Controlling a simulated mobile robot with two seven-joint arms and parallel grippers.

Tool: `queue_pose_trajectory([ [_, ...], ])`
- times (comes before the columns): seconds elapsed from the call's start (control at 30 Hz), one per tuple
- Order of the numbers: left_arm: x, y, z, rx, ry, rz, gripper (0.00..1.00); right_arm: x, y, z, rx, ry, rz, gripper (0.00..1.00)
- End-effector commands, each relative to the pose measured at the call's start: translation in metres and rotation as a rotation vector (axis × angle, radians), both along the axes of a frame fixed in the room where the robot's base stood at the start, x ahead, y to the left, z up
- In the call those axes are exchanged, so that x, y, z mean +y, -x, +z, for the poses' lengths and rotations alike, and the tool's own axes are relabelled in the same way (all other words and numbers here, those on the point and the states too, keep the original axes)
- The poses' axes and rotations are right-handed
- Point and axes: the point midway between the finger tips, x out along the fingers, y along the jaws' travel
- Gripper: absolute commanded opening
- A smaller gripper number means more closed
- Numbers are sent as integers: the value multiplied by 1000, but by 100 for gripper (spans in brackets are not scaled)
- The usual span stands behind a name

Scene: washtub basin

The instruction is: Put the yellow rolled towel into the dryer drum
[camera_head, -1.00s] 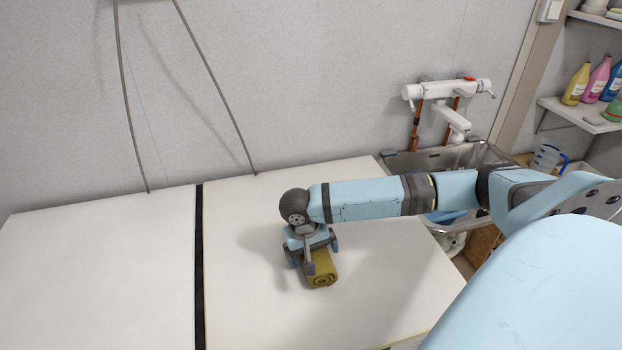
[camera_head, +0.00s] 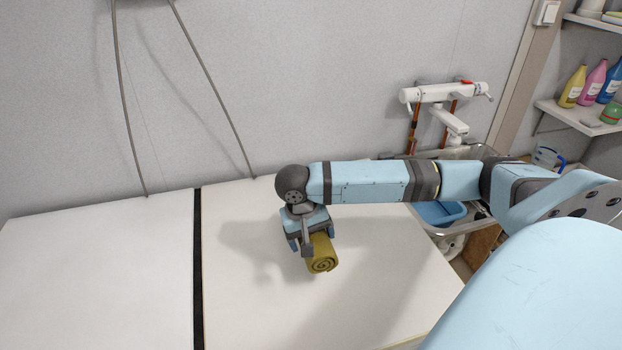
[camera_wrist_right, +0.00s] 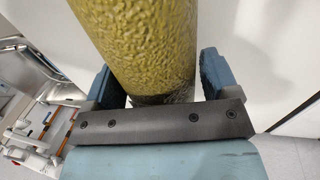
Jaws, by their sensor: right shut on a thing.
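The yellow rolled towel (camera_head: 321,254) is in my right gripper (camera_head: 307,246), over the right-hand white top. Its spiral end faces the camera in the head view. In the right wrist view the towel (camera_wrist_right: 145,45) lies between the two blue fingers of my right gripper (camera_wrist_right: 152,80), which is shut on it. A shadow on the white top is set apart from the towel, so it appears raised a little. My left gripper is not in view. No dryer drum opening shows in these frames.
Two white tops, the left (camera_head: 100,260) and the right (camera_head: 250,300), are split by a dark gap (camera_head: 198,270). A sink with a blue tub (camera_head: 440,212) stands at the right below a white tap (camera_head: 445,92). Bottles (camera_head: 592,82) stand on a shelf. The left top is clear.

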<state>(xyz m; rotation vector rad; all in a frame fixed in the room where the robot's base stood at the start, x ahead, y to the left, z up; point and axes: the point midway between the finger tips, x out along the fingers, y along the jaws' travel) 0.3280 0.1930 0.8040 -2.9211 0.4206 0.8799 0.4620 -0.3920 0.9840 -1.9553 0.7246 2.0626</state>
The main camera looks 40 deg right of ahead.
Motion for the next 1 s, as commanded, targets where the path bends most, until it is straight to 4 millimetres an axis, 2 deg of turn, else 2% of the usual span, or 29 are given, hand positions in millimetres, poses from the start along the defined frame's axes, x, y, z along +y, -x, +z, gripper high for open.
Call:
queue_pose_trajectory([
  [0.03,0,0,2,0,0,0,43,0,-1,18,-6,0,1,49],
  [0.2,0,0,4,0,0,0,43,0,-1,66,-5,-2,1,49],
  [0.4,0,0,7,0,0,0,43,0,0,107,-4,-1,1,49],
  [0.6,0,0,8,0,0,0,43,0,0,127,-2,-1,0,49],
  [0.83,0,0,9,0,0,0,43,1,-1,131,0,-1,2,49],
  [0.93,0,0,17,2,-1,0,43,12,-4,133,3,-6,36,49],
  [1.0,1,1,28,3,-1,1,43,29,-9,134,4,-12,89,49],
])
